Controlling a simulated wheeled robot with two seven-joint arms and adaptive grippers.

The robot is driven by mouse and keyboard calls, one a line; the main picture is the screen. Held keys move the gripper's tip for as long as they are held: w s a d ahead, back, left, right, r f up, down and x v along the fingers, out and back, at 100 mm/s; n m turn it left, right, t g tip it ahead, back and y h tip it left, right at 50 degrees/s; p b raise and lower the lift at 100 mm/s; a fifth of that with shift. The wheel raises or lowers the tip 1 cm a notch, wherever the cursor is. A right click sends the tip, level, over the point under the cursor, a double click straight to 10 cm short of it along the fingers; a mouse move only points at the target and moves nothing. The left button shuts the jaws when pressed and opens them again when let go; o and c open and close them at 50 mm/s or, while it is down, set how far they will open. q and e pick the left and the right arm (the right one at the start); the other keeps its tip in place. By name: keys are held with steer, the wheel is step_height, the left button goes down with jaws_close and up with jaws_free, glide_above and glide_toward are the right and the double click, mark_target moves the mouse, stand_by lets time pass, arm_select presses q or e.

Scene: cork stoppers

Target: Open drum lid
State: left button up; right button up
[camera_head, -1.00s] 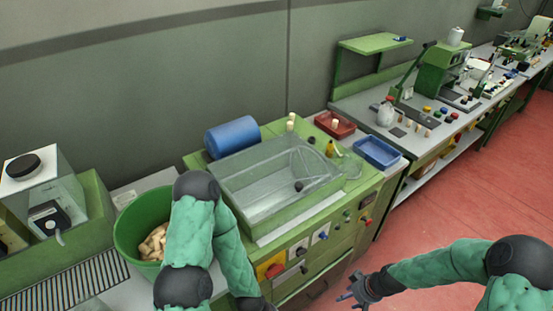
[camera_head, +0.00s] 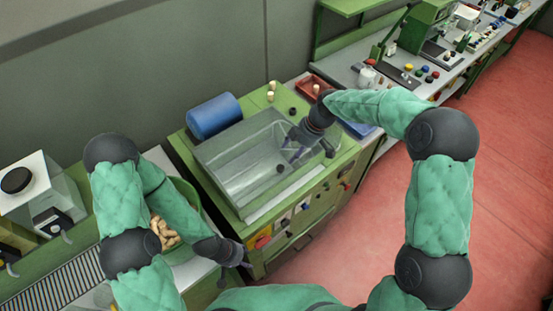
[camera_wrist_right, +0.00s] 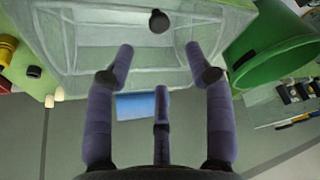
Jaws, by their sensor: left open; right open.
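The drum lid (camera_head: 238,160) is a clear cover on the green machine (camera_head: 258,216), and it lies shut over the basin. Its dark round knob (camera_head: 279,168) shows in the head view and near the top of the right wrist view (camera_wrist_right: 159,21). My right gripper (camera_head: 292,152) is over the right part of the lid, just behind the knob. In the right wrist view its fingers (camera_wrist_right: 160,62) are spread and empty, apart from the knob. My left gripper (camera_head: 243,262) is low in front of the machine's left end, with nothing seen in it.
A blue cylinder (camera_head: 214,115) lies behind the lid. A green bucket (camera_head: 187,190) of corks (camera_head: 166,235) stands left, partly behind my left arm. A red tray (camera_head: 313,86) and a blue tray (camera_head: 358,130) are at the right, the blue one partly hidden by my right arm.

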mark_target(280, 167)
steer(key=x, duration=1)
steer(key=shift+f+p, duration=0.1)
steer(key=shift+p, duration=0.3)
jaws_close()
